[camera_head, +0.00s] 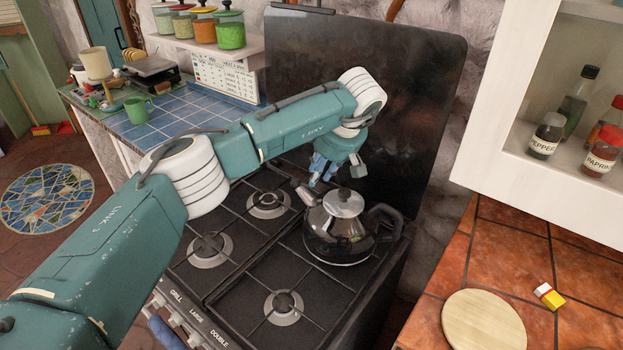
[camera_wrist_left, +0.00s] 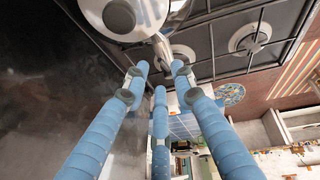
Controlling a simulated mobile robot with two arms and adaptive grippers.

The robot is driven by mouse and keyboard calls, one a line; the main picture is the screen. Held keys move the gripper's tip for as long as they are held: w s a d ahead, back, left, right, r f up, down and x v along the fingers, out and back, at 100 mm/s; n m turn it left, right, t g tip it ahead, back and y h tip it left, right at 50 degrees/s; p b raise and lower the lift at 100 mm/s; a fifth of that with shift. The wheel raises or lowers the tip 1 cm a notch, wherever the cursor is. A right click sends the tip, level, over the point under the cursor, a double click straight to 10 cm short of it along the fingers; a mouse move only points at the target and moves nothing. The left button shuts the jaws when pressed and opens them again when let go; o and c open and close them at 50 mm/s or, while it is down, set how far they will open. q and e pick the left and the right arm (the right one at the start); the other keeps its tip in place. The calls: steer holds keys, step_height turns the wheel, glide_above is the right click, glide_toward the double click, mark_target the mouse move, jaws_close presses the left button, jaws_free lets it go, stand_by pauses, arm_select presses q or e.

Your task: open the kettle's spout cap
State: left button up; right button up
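The dark, shiny kettle (camera_head: 328,240) with a silver lid and a black handle stands on the stove's back right burner. Its spout (camera_head: 306,196) points up and to the left. In the left wrist view the kettle (camera_wrist_left: 178,12) is at the top, and the spout (camera_wrist_left: 162,47) reaches down towards my fingertips. My left gripper (camera_head: 322,176) is just above and behind the spout. In the wrist view its blue fingers (camera_wrist_left: 160,76) are apart, with the spout's end close to the tips. I cannot tell whether they touch it, or make out the cap's state.
The black stove (camera_head: 225,285) has several burners and a tall dark back panel (camera_head: 415,110) close behind my left gripper. A tiled counter with a round wooden board (camera_head: 484,322) is on the right, below a white cabinet (camera_head: 490,150). A blue-tiled counter (camera_head: 180,115) is on the left.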

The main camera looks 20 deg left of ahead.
arm_select(q)
steer(key=p, duration=0.1)
glide_above(313, 201)
steer(key=shift+d+f, duration=0.1)
steer(key=shift+f, duration=2.35)
